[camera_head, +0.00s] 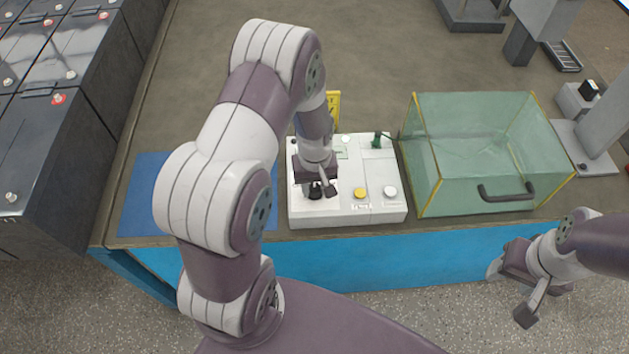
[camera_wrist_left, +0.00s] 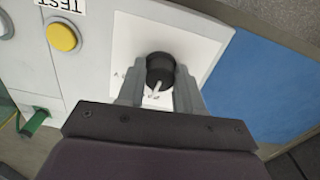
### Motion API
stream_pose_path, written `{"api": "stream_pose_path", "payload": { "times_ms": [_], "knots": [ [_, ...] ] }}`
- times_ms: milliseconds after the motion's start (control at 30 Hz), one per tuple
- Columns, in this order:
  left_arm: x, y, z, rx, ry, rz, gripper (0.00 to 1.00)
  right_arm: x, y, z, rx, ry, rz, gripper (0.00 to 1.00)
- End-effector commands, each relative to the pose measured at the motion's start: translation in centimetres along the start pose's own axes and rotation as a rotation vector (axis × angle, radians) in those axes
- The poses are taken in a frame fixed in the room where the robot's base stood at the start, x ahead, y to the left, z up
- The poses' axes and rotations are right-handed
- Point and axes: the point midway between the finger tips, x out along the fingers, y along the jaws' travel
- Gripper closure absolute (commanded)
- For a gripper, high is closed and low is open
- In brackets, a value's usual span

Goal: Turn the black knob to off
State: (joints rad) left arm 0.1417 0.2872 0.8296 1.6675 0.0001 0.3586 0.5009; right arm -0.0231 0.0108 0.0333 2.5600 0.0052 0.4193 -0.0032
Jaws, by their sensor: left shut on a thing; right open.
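The black knob (camera_wrist_left: 160,72) sits on a white plate of the control panel, with a light pointer mark on it. My left gripper (camera_wrist_left: 159,88) is shut on the knob, one finger on each side of it. In the head view the knob (camera_head: 315,191) is partly hidden by my left gripper (camera_head: 320,188). The white control panel (camera_head: 375,208) lies on the bench. My right gripper (camera_head: 508,290) is open and empty, low in front of the bench at the right. The lettering around the knob is partly covered and too small to read.
The panel also bears a yellow button (camera_head: 360,193), a white button (camera_head: 390,191) and a green switch (camera_head: 380,139). A clear green box with a handle (camera_head: 507,196) stands to the right. A blue mat (camera_head: 146,205) lies to the left. Large dark batteries (camera_head: 75,135) stand at the far left.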

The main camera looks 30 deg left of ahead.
Motion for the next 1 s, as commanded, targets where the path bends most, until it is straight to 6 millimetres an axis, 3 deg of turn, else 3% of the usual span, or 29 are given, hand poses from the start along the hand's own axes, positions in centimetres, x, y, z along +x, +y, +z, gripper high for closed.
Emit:
{"api": "stream_pose_path", "payload": {
  "times_ms": [1000],
  "knots": [
    [-0.2,0.2,-0.2,-0.929,0.003,0.004,0.95,-3.5,0.0,-0.4,0.000,0.000,0.000,0.45]
  ]
}}
